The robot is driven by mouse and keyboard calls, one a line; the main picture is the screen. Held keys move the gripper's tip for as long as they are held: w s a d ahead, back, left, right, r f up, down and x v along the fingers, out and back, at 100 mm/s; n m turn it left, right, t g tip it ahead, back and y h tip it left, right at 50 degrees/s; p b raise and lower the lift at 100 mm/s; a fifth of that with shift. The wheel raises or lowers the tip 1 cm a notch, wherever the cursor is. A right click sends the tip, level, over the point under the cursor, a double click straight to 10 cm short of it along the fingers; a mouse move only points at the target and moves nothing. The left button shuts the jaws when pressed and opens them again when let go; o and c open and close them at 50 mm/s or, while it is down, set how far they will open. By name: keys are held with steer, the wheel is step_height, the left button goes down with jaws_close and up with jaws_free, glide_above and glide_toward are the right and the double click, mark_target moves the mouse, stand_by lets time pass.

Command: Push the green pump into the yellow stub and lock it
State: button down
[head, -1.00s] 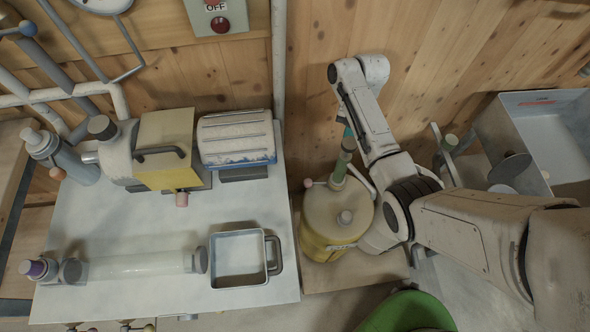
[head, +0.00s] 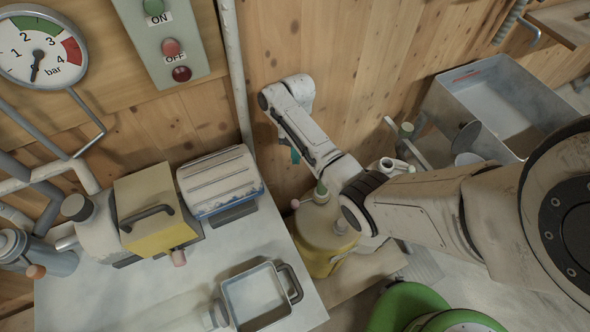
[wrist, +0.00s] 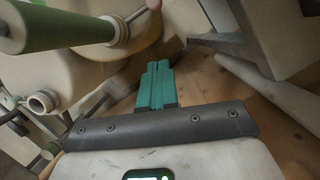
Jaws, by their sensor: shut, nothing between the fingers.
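The green pump (wrist: 70,33) is a green cylinder at upper left in the wrist view, with a grey cross rod at its collar. In the head view only a short green part (head: 320,188) shows, on top of a cream and yellow drum (head: 322,244); my arm hides the rest. My gripper (wrist: 155,88) has teal fingers, shut and empty, apart from the pump in the wrist view. It also shows in the head view (head: 294,156), beside the pump's top. A pale round stub (wrist: 42,102) sticks out by the drum in the wrist view. I cannot tell which part is the yellow stub.
On the left bench stand a yellow box (head: 150,205) with a dark handle, a ribbed blue-edged motor (head: 220,182) and a metal tray (head: 262,295). A grey open bin (head: 500,100) stands at the right. The wooden wall (head: 335,60) is close behind my arm.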

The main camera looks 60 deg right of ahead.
mark_target(303, 201)
steer(key=s+a+f+p, duration=0.1)
steer(key=s+a+f, duration=0.2)
steer(key=f, duration=0.6)
steer(key=shift+s+a, duration=0.2)
steer(key=shift+a, duration=1.15)
steer(key=shift+f, duration=0.15)
steer(key=shift+a, duration=0.15)
